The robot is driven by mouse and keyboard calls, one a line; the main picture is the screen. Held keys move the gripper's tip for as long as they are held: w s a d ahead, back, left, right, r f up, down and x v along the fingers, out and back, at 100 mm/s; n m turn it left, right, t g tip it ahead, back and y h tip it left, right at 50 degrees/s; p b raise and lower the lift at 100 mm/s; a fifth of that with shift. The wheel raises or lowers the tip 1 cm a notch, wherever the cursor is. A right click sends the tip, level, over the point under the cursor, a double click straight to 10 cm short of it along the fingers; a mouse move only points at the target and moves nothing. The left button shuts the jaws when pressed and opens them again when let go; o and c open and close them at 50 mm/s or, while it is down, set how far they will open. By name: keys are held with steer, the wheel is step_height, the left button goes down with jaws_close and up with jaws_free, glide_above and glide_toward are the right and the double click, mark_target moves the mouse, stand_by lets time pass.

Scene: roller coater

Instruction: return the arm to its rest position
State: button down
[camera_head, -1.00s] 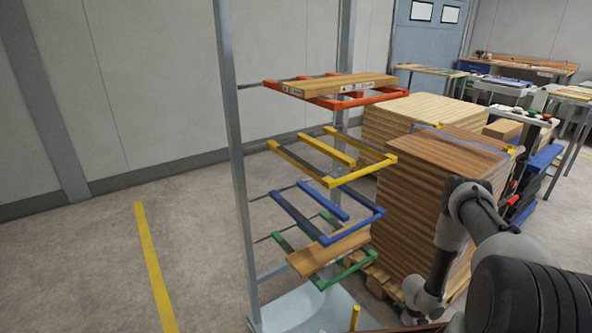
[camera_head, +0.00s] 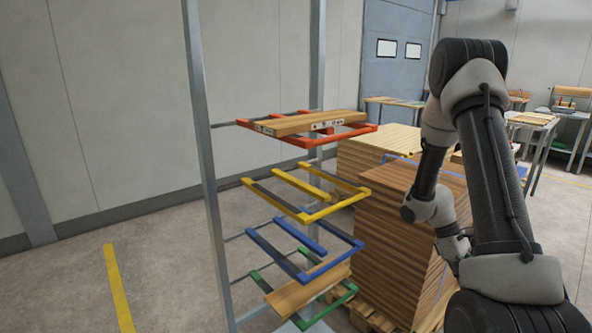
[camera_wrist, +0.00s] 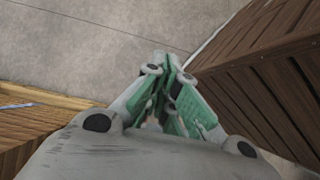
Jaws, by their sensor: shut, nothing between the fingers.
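My arm rises at the right of the head view, bent at a high elbow, with its forearm hanging down in front of the stacked boards. My gripper (camera_wrist: 172,66) shows in the wrist view with its green-padded fingers together and nothing between them. It points down over bare grey floor, between wooden stacks on the left and right. In the head view the fingertips are hidden behind my own arm.
A rack with red (camera_head: 310,139), yellow (camera_head: 318,213), blue (camera_head: 318,274) and green (camera_head: 340,301) shelf frames stands left of my arm. Boards lie on the red and green frames. A tall brown stack (camera_head: 385,235) stands close behind my forearm. Floor at left is clear.

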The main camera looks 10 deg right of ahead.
steer(key=s+a+r+m+t+y, duration=0.1)
steer(key=s+a+r+m+t, duration=0.1)
steer(key=a+r, duration=0.4)
steer(key=s+a+r+m+t+y, duration=0.1)
steer(key=s+a+r+t, duration=0.4)
steer(key=r, duration=1)
steer(key=s+a+r+m+t+y, duration=0.1)
steer(key=s+a+r+m+t, duration=0.2)
steer(key=a+r, duration=0.5)
step_height(320, 180, up, 2)
steer(key=shift+s+a+r+t+y, duration=0.15)
steer(key=shift+s+a+t+y, duration=0.15)
steer(key=shift+s+a+t, duration=0.15)
